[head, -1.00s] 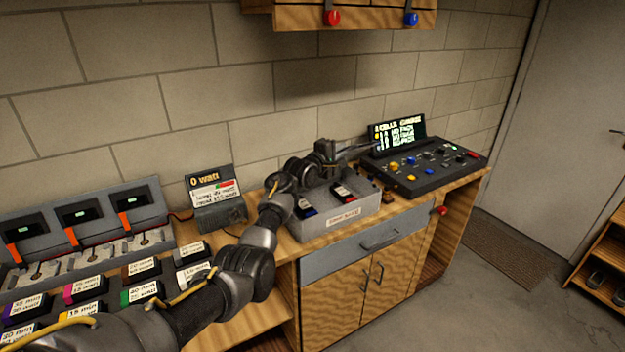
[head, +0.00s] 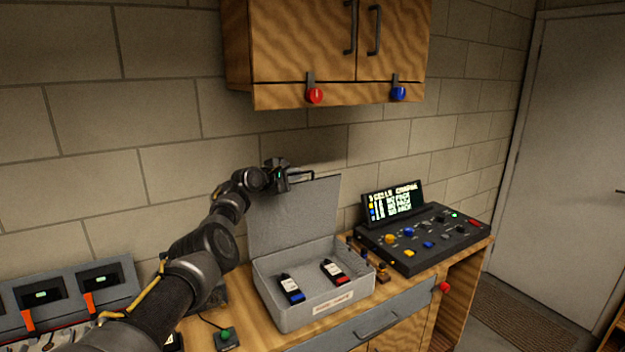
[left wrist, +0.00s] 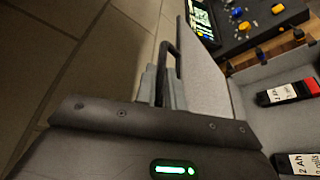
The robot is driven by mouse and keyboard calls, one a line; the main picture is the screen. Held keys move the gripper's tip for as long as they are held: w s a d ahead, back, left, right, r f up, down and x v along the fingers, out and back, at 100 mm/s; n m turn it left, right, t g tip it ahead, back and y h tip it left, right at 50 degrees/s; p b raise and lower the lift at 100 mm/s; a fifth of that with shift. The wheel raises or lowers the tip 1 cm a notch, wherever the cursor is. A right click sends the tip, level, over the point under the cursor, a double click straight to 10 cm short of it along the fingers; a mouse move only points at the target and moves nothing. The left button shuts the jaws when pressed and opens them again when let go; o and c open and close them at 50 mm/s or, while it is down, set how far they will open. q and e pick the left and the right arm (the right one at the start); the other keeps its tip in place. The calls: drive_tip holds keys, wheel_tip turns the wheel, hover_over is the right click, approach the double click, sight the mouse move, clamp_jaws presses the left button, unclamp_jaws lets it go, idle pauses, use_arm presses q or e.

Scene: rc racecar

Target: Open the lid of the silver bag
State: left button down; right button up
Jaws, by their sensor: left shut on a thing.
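The silver bag (head: 302,318) is a grey open box on the wooden counter. Its lid (head: 292,215) stands about upright at the back of the box, against the wall side. Two battery packs lie inside, one with a blue end (head: 291,288) and one with a red end (head: 334,272). My left gripper (head: 299,175) is at the lid's top edge. In the left wrist view, my left gripper (left wrist: 163,88) is shut on the lid's black handle (left wrist: 171,58), with the lid (left wrist: 205,85) just to the right. My right gripper is not in view.
A black control panel (head: 425,238) with a lit screen stands right of the bag, small bottles (head: 383,273) between them. A wall cabinet (head: 335,95) hangs above. Chargers (head: 65,298) stand at the left. A green button (head: 225,338) lies at the front left.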

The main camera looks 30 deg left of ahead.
use_arm(q)
drive_tip(key=shift+w+a, duration=0.25)
drive_tip(key=shift+a, duration=0.35)
drive_tip(key=shift+a+f, duration=0.1)
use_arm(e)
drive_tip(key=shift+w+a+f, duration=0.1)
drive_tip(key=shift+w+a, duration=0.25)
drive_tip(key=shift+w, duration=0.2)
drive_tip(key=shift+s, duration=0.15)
use_arm(q)
drive_tip(key=c, duration=1.5)
unclamp_jaws()
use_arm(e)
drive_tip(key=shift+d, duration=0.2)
